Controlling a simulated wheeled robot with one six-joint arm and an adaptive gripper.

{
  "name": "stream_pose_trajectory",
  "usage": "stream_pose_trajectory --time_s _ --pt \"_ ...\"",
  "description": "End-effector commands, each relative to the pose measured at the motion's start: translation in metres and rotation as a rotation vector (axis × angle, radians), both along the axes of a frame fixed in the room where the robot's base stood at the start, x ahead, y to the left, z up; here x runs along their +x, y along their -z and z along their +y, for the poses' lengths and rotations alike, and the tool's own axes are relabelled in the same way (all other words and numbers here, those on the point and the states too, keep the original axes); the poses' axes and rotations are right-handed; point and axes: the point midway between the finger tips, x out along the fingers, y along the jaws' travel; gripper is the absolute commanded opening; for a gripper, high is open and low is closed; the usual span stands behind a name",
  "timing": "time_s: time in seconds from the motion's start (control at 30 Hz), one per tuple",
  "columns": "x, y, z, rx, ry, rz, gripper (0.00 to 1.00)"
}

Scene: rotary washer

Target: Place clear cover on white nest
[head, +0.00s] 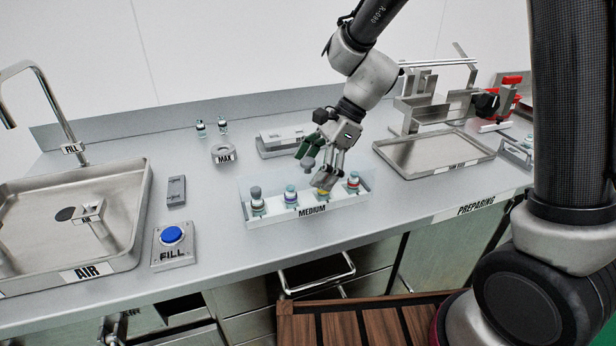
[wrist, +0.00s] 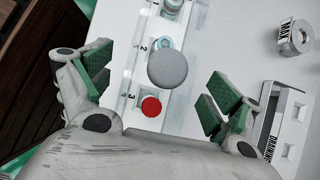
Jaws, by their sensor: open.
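The white nest (head: 280,218), labelled MEDIUM, stands near the front edge of the counter and holds several capped vials. The clear cover (head: 268,181) shows only as faint transparent faces and edges over the nest; I cannot tell whether it is fully seated. A round grey knob (head: 309,163), apparently the cover's, stands above the nest; it also shows in the wrist view (wrist: 167,68). My gripper (head: 318,176) is over the nest, pointing down. In the wrist view its green-padded fingers (wrist: 160,92) are wide apart, with the knob between them and clear gaps on both sides.
A metal sink (head: 135,245) and the blue FILL button (head: 172,235) are to the left. The round MAX piece (head: 224,154) and a labelled white block (head: 283,142) stand behind the nest. An empty metal tray (head: 435,153) is to the right.

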Motion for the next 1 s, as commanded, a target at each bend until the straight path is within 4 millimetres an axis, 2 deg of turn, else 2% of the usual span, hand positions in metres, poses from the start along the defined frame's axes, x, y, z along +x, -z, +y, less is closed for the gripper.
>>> stream_pose_trajectory --time_s 0.2,0.4,0.77,0.87,0.97,1.0 --pt "0.009 -0.044 -0.027 0.001 0.003 -0.005 0.91" --pt "0.014 -0.071 -0.044 0.002 0.003 -0.002 0.91" --pt "0.012 -0.084 -0.056 -0.004 -0.015 -0.023 0.91" --pt "0.002 -0.098 -0.080 -0.024 -0.090 -0.115 0.91" --pt "-0.020 -0.119 -0.124 -0.076 -0.240 -0.279 0.91" --pt "-0.033 -0.127 -0.145 -0.110 -0.316 -0.354 0.91"
